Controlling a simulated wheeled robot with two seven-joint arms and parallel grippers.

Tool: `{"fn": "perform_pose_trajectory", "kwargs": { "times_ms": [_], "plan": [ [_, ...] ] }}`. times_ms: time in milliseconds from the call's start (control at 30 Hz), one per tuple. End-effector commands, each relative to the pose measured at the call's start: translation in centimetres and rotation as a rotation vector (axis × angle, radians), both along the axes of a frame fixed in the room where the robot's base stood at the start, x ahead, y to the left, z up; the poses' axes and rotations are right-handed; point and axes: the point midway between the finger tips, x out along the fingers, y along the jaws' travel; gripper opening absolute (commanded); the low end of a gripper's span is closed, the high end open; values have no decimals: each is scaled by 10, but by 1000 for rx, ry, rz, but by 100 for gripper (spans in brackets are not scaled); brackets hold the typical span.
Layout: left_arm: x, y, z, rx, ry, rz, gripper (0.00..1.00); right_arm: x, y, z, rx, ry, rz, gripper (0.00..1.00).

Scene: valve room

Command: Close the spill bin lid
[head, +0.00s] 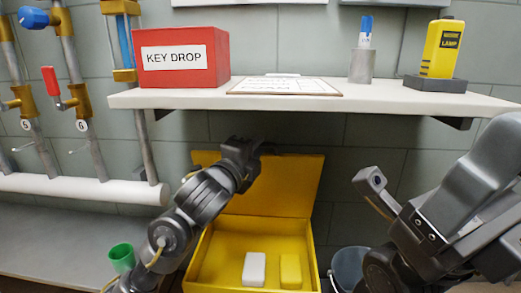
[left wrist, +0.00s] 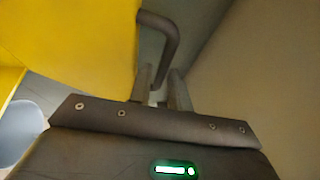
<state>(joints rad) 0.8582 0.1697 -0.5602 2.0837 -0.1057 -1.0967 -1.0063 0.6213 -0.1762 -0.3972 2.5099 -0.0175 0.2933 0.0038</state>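The yellow spill bin (head: 206,252) stands open below the shelf. Its lid (head: 288,187) is raised and leans back toward the wall. The lid also fills the upper left of the left wrist view (left wrist: 75,50). A dark bent handle (left wrist: 172,35) sticks out from the lid. My left gripper (left wrist: 161,92) is at the lid's upper edge, with its fingers close together on either side of the handle bar, seemingly shut on it. In the head view this gripper (head: 252,147) partly hides the lid's top edge.
Inside the bin lie a white block (head: 254,269) and a yellow block (head: 291,271). A shelf (head: 330,101) overhangs the lid, carrying a red key drop box (head: 185,58). A grey-blue bucket (head: 348,265) stands right of the bin; a green cup (head: 121,257) is at left.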

Motion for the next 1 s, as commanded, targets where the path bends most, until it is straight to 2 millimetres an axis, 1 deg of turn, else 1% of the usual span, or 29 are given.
{"fn": "perform_pose_trajectory", "kwargs": {
  "times_ms": [33,200,500,533,667,1000],
  "plan": [
    [6,-3,-1,0,-1,0,19,0,0,-4,1,0,0,95],
    [17,-9,1,0,0,-2,19,0,-1,-7,3,0,1,95],
    [19,-9,2,1,-1,-2,19,0,-1,-7,3,0,0,95],
    [19,-9,2,1,-1,-2,17,0,-1,-7,3,0,0,95],
    [19,-9,2,1,0,-2,0,0,-1,-7,3,0,0,95],
    [19,-9,2,1,0,-1,0,0,-1,-7,3,1,0,95]
  ]
}}
